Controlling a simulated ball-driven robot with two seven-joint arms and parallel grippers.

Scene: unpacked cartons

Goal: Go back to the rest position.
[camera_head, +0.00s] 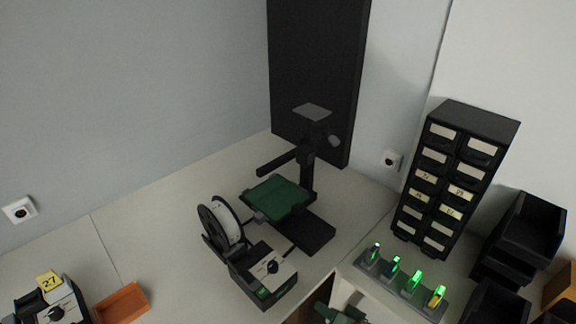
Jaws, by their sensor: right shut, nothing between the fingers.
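My right gripper (338,313) shows only in part at the bottom edge, right of the middle. It is dark green, shut and empty, in front of the gap below the worktop, and the picture's edge cuts off the rest of it. It is apart from the things on the benches. My left gripper is not in view.
A 3D printer (306,174) with a green bed and a white spool (227,222) stands on the worktop (150,220). A rack with green lights (403,284), a drawer cabinet (452,178) and black bins (524,234) stand right. An orange tray (122,303) lies lower left.

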